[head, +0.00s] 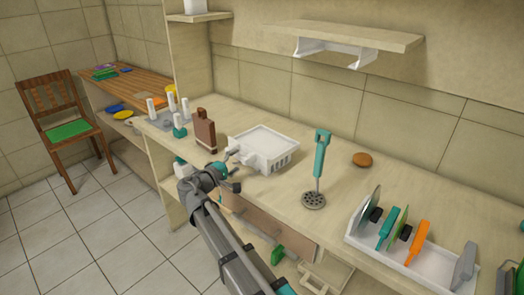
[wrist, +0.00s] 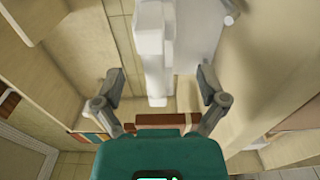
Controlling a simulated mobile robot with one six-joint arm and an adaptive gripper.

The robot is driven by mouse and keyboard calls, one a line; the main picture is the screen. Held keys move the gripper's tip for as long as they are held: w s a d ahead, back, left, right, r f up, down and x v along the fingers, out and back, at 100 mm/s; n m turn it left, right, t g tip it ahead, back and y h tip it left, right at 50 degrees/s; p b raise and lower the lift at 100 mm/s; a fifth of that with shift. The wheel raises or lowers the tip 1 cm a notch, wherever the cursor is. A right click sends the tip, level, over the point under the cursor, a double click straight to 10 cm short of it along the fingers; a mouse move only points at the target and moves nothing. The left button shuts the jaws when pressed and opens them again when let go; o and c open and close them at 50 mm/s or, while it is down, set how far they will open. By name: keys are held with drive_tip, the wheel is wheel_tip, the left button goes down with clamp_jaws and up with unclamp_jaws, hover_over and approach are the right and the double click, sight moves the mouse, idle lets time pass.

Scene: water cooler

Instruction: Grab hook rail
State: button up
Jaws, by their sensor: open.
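A white piece with a long bar (head: 247,156), which I take to be the hook rail, shows at the near left side of a white basket (head: 272,142) on the counter. In the wrist view the white bar (wrist: 154,55) runs lengthwise between my spread fingers, with clear gaps on both sides. My gripper (head: 235,172) is open and empty, close in front of this piece; it also shows in the wrist view (wrist: 158,82). I cannot tell whether the bar is attached to the basket or how far it lies beyond the fingertips.
A wall shelf (head: 345,36) overhangs the back.

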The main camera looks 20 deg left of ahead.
sight(261, 147)
idle(0.3)
drive_tip(key=shift+x, duration=2.6)
drive_tip(key=shift+a+r, duration=0.1)
drive_tip(key=shift+a, duration=0.05)
clamp_jaws()
